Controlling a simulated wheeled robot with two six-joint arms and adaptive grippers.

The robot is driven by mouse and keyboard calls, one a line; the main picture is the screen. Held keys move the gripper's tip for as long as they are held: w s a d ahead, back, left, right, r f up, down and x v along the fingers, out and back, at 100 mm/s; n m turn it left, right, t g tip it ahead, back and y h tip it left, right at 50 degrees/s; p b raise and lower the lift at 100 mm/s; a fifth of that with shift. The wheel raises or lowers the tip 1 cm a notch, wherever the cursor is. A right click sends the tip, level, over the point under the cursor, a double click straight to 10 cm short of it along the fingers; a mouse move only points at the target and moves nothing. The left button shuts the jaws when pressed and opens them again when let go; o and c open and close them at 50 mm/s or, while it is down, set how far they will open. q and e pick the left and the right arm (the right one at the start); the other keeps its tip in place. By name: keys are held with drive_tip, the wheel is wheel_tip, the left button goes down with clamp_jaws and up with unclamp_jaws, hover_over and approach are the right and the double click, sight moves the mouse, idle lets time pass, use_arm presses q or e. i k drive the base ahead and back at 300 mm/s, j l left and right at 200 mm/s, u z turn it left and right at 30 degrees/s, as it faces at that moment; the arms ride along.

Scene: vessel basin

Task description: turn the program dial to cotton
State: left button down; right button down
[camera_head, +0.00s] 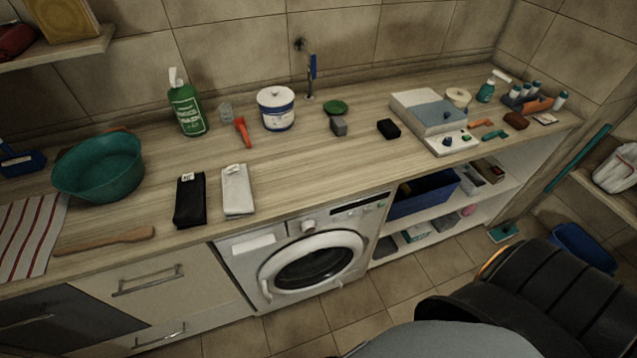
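A white front-loading washing machine (238,270) stands under the wooden counter, in the lower middle of the head view. Its round door (312,262) with dark glass is closed. The program dial (308,226) is a small pale round knob on the top panel, between the detergent drawer front (254,243) at left and a dark display strip (358,206) at right. The dial's marking and the program labels are too small to read. Neither of my grippers shows in the view, and nothing touches the dial.
Black (190,199) and white (237,190) folded cloths lie on the counter near its front edge, above the machine. An open shelf with a blue bin (422,194) adjoins it at right. The tiled floor (330,318) before the machine is clear. A dark ribbed form fills the lower right.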

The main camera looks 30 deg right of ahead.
sight(309, 227)
drive_tip(key=k+l+z, duration=0.3)
drive_tip(key=k+l, duration=0.35)
drive_tip(key=l, duration=0.15)
drive_tip(key=j+z, duration=0.25)
drive_tip(key=j, duration=0.4)
drive_tip(key=j+z, duration=0.25)
drive_tip(key=j, duration=0.4)
drive_tip(key=j+z, duration=0.25)
drive_tip(key=j, duration=0.4)
drive_tip(key=k+j+z, duration=0.1)
drive_tip(key=j+z, duration=0.15)
drive_tip(key=j, duration=0.4)
